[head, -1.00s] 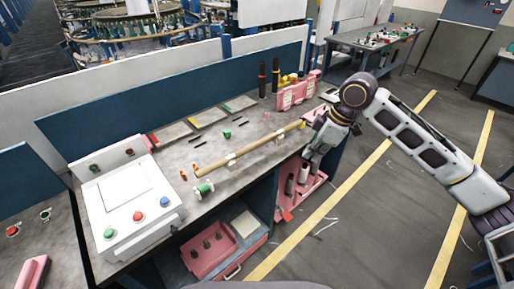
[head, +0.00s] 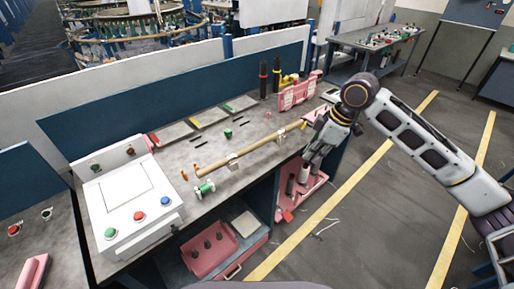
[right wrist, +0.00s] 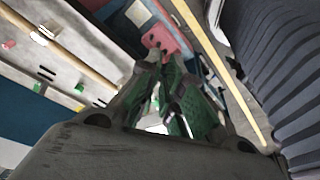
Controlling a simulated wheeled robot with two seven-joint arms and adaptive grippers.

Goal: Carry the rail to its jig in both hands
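The rail (head: 258,145) is a long thin tan rod. It lies diagonally along the front of the grey workbench, over small white supports (head: 232,159). The right wrist view shows it as a tan bar (right wrist: 62,45) at upper left. My right gripper (head: 309,158) hangs just off the bench's front edge, near the rail's far right end and apart from it. In the wrist view its green-padded fingers (right wrist: 162,75) lean toward each other; how far apart the tips are is unclear. No rail is between them. My left gripper is out of view. I cannot tell which thing is the jig.
A white control box (head: 124,190) stands at the bench's left end, with a green-ended spool (head: 204,189) nearby. A pink rack (head: 297,92) and dark upright cylinders (head: 263,79) stand at the back right. Pink trays (head: 222,251) sit below. Floor at right is open.

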